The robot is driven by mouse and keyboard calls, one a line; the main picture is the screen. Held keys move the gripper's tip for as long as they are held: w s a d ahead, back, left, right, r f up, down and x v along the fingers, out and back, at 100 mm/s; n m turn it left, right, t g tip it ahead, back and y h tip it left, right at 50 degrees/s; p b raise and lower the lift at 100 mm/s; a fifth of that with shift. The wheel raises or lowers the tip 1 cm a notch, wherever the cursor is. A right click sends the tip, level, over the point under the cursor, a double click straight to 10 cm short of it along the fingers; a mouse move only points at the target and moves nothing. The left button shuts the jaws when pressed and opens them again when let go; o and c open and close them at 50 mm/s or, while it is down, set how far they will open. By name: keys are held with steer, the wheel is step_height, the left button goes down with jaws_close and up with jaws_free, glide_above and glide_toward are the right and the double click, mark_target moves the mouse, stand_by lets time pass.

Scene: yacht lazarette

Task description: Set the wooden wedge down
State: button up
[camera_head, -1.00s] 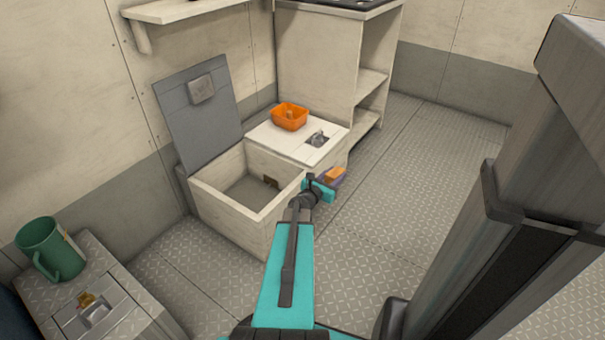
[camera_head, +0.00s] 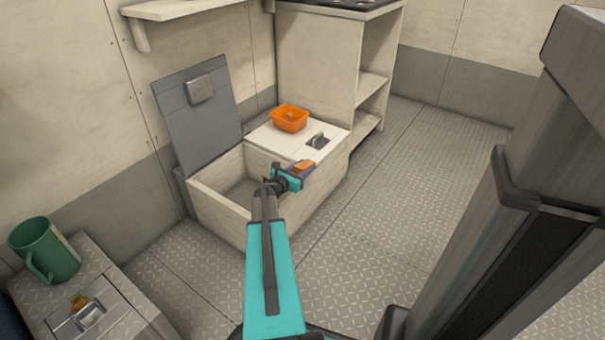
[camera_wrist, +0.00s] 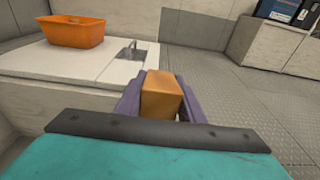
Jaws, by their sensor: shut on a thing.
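The wooden wedge (camera_wrist: 161,95) is an orange-brown block between the two purple fingers of my gripper (camera_wrist: 158,97) in the wrist view. In the head view the wedge (camera_head: 303,166) shows at the tip of my gripper (camera_head: 298,173). The gripper is shut on it and holds it near the front right of the open locker, close to the white closed top (camera_head: 272,138). The wedge's lower part is hidden by the gripper. I cannot tell how high it is above the surfaces below.
An orange bin (camera_head: 290,118) and a metal latch (camera_head: 318,141) are on the white top. The open locker (camera_head: 215,205) has its grey lid (camera_head: 198,115) raised. A green mug (camera_head: 45,250) stands at lower left. The plate floor (camera_head: 400,210) at right is clear.

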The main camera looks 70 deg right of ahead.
steer(key=shift+w+d+f, duration=0.1)
steer(key=shift+w, duration=0.35)
step_height(320, 180, down, 3)
steer(key=shift+w+r+b, duration=0.15)
steer(key=shift+r+b, duration=0.05)
steer(key=shift+b, duration=0.85)
steer(key=shift+f, duration=0.4)
